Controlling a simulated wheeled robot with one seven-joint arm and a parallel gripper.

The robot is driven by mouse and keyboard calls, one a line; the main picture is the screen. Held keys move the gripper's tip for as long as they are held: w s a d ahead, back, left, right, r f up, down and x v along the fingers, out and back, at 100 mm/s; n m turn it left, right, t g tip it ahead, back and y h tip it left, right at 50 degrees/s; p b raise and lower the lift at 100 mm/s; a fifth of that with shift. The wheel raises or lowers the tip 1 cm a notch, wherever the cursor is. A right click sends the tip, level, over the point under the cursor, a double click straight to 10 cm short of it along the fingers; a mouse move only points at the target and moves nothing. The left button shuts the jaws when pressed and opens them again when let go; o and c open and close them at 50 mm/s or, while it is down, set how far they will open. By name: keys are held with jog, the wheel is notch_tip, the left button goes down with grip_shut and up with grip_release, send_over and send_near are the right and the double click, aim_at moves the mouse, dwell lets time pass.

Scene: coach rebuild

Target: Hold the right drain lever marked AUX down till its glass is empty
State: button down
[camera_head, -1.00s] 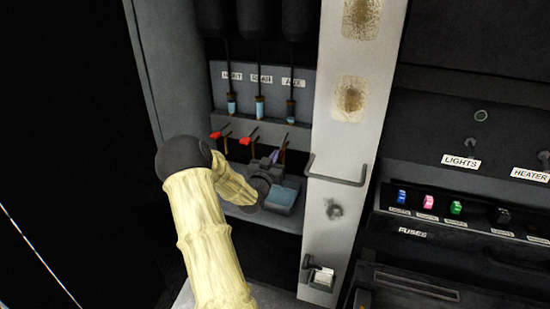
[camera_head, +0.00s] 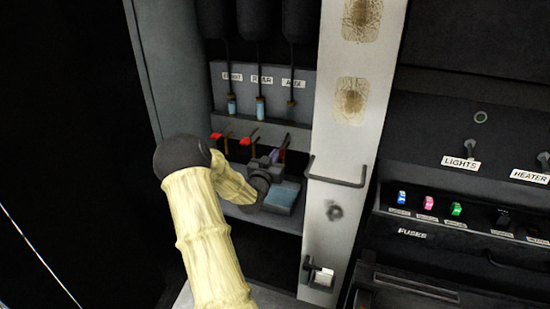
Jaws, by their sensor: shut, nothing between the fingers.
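The AUX label (camera_head: 293,83) marks the rightmost of three stations in the recessed cabinet. The AUX glass (camera_head: 291,107) below it shows no clear blue liquid, only a dark tube. My gripper (camera_head: 276,157) is shut at the AUX drain lever (camera_head: 284,152), which it partly covers. Whether the fingers touch the lever, and how far down it is, is hard to tell. The left glass (camera_head: 231,105) and the middle glass (camera_head: 260,107) hold blue liquid. Their red-handled levers, left (camera_head: 216,136) and middle (camera_head: 246,141), stand to the left of my gripper.
A pale upright panel (camera_head: 340,130) with a bar handle (camera_head: 338,183) stands just right of my gripper. Further right are the LIGHTS switch (camera_head: 470,147), the HEATER switch (camera_head: 543,158) and coloured fuse switches (camera_head: 429,204). A dark ledge (camera_head: 275,221) lies below the levers.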

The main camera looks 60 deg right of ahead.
jog(key=s+a+r, duration=0.2)
jog(key=a, duration=0.8)
jog(key=shift+s+a, duration=0.15)
jog(key=shift+a, duration=0.2)
